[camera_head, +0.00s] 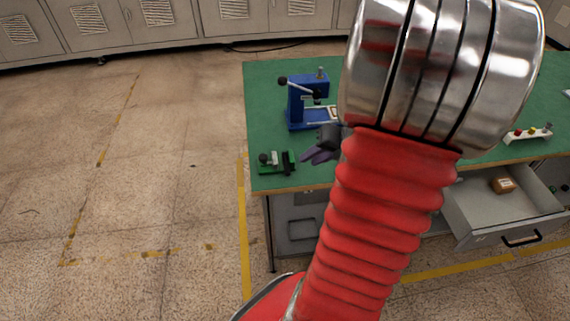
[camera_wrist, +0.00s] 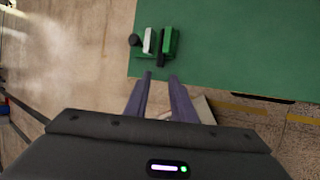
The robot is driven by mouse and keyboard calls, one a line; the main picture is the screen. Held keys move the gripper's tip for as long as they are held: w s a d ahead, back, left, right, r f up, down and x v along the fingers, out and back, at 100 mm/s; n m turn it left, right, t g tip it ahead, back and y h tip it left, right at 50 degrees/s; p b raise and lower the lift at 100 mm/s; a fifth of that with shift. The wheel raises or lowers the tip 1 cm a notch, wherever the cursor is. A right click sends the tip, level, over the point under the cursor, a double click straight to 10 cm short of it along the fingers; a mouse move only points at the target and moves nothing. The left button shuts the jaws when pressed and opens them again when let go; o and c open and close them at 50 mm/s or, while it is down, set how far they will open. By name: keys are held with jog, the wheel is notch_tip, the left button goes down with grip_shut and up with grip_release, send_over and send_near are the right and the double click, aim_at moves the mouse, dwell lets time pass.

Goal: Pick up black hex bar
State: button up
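A small green fixture (camera_head: 277,168) sits near the front left corner of the green bench top, with a black knob and a pale block on it. In the wrist view the fixture (camera_wrist: 170,42) shows beyond my fingertips, with a round black piece (camera_wrist: 134,40) at its left and a narrow dark piece between the pale and green parts. I cannot tell which dark piece, if any, is the black hex bar. My gripper (camera_wrist: 160,75) is open, its two purple fingers apart with nothing seen between them. In the head view my gripper (camera_head: 318,153) is right of the fixture, partly hidden by my arm.
A blue press (camera_head: 304,105) with a lever stands behind the fixture on the green bench (camera_head: 262,90). At right are a white rack (camera_head: 527,135) with coloured knobs and an open drawer (camera_head: 480,212) holding a small brown box (camera_head: 503,185). Floor left of the bench is clear.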

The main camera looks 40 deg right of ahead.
send_near(289, 170)
jog(key=shift+x, duration=1.25)
jog(key=shift+w+f, duration=0.1)
jog(key=shift+x, duration=2.5)
jog(key=shift+c, duration=0.6)
grip_shut()
